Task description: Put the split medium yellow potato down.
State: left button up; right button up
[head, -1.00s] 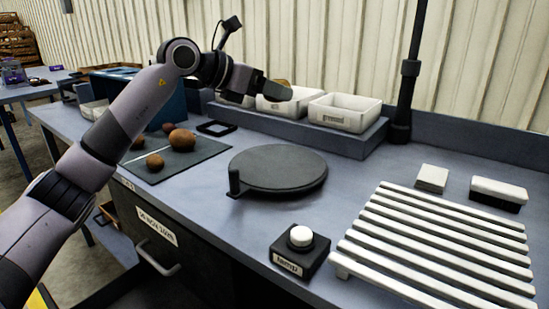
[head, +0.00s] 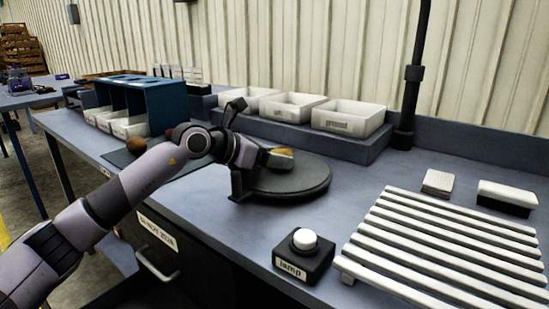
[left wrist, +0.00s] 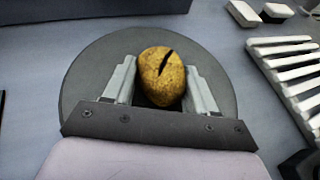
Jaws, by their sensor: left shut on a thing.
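The split medium yellow potato (left wrist: 161,78) has a dark crack and sits between the two fingers of my left gripper (left wrist: 160,92) in the left wrist view. My left gripper (head: 278,156) is shut on it. In the head view the potato (head: 283,152) shows at the fingertips, over the round dark turntable (head: 303,183). I cannot tell whether the potato touches the disc. My right gripper is not in view.
White bins (head: 347,106) stand on a raised shelf behind the disc. A lamp button box (head: 303,256) is in front. A white slatted rack (head: 440,245) lies to the right. Brown potatoes (head: 137,145) and a blue divider (head: 150,100) are at the left.

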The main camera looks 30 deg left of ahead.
pick_arm(q)
jog(key=o, duration=1.1)
jog(key=shift+r, duration=0.1)
jog(key=b+v, duration=0.1)
jog(key=v, duration=1.1)
